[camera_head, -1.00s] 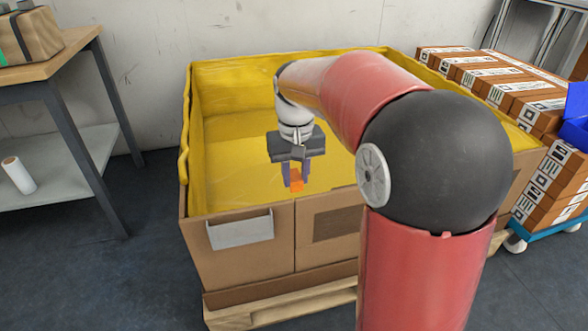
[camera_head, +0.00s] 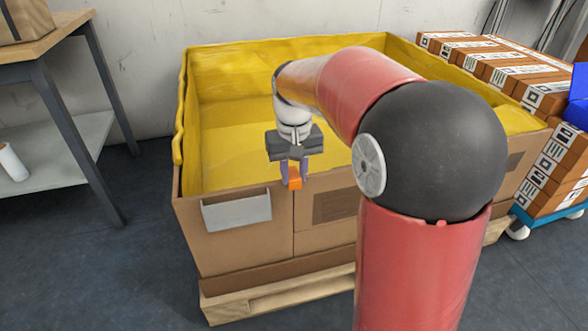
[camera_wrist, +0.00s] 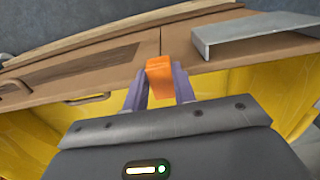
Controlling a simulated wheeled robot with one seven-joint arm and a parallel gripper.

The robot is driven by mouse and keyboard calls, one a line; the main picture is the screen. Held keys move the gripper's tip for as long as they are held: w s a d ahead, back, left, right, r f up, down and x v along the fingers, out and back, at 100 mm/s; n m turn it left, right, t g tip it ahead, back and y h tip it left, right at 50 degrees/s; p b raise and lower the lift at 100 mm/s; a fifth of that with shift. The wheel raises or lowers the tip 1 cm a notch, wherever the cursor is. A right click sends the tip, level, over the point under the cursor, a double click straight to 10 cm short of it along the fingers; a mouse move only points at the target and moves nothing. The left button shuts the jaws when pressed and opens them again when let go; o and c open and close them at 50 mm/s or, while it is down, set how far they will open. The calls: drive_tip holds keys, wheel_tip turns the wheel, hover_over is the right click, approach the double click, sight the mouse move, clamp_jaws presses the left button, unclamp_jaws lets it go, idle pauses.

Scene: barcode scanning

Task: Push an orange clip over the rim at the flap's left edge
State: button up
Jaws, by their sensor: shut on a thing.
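An orange clip (camera_head: 294,180) is held between the two fingers of my gripper (camera_head: 293,172). The clip is at the front rim of a large cardboard box (camera_head: 245,235) with a yellow liner. It is near the vertical seam that marks the left edge of the flap (camera_head: 328,205). In the wrist view the clip (camera_wrist: 159,75) sits between the fingertips (camera_wrist: 160,85), beside the seam in the cardboard wall (camera_wrist: 100,65). I cannot tell whether the clip touches the rim.
A grey metal holder (camera_head: 236,212) is fixed on the box front, left of the seam. The box stands on a wooden pallet (camera_head: 270,295). Stacked labelled cartons (camera_head: 500,70) stand at the right. A table (camera_head: 60,35) stands at the left.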

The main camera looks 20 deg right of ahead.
sight(296, 176)
drive_tip(key=shift+f, duration=0.4)
drive_tip(key=o, duration=1)
drive_tip(key=shift+s+f, duration=0.1)
drive_tip(key=shift+a, duration=0.1)
drive_tip(key=r, duration=0.2)
drive_tip(key=r+p, duration=0.1)
drive_tip(key=r, duration=0.5)
drive_tip(key=shift+d+p, duration=0.3)
drive_tip(key=shift+p, duration=0.05)
drive_tip(key=shift+d+r, duration=0.1)
drive_tip(key=shift+r, duration=0.25)
